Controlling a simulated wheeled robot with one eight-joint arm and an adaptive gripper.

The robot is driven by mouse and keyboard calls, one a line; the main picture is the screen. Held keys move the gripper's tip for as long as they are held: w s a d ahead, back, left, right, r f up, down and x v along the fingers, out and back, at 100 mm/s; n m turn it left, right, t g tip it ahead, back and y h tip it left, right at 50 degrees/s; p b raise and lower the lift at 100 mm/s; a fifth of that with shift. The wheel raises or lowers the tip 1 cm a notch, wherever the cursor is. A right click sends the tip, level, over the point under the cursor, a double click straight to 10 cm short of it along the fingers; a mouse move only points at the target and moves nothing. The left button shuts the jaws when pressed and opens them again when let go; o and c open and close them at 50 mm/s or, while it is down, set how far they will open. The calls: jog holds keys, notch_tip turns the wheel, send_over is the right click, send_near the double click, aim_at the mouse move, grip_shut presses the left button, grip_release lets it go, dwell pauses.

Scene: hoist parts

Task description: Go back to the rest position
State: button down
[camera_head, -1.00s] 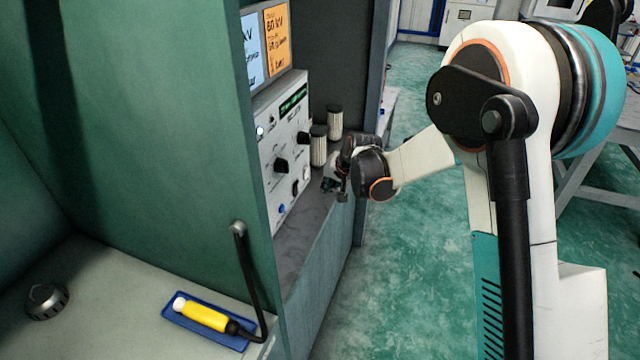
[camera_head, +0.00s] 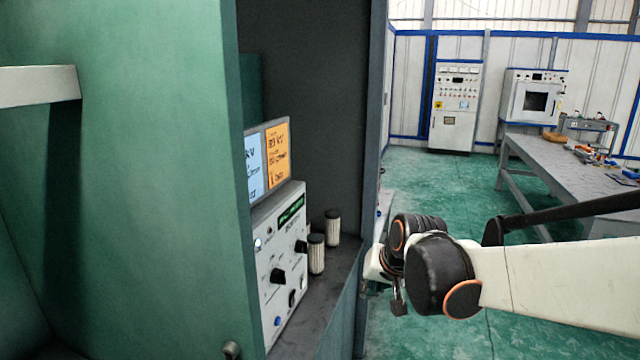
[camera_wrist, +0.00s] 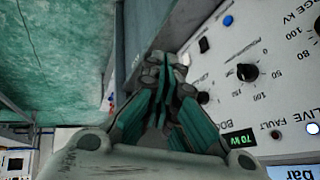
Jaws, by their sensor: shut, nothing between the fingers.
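My gripper (camera_wrist: 165,65) fills the lower middle of the wrist view, its teal and grey fingers together with nothing visible between them. In the head view my gripper (camera_head: 398,300) is small and partly hidden by my wrist, just right of the cabinet bench. A white control panel (camera_head: 285,270) with black knobs stands on the bench to its left. The panel (camera_wrist: 270,110) also shows in the wrist view, to the right of the fingers and apart from them as far as I can tell.
Two ribbed cylinders (camera_head: 317,254) stand on the bench (camera_head: 325,310) beside the panel. The green cabinet wall (camera_head: 150,180) fills the left. A grey worktable (camera_head: 570,170) with tools stands at the right. The green floor (camera_head: 440,185) between is clear.

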jog(key=s+d+h, duration=0.1)
jog(key=s+d, duration=0.3)
jog(key=s, duration=0.8)
jog(key=s+d+r+n+h, duration=0.1)
jog(key=s+d, duration=0.4)
jog(key=s, duration=0.7)
jog(key=shift+s+r+n+t, duration=0.15)
jog(key=shift+s+n+t, duration=0.15)
jog(key=shift+s, duration=0.1)
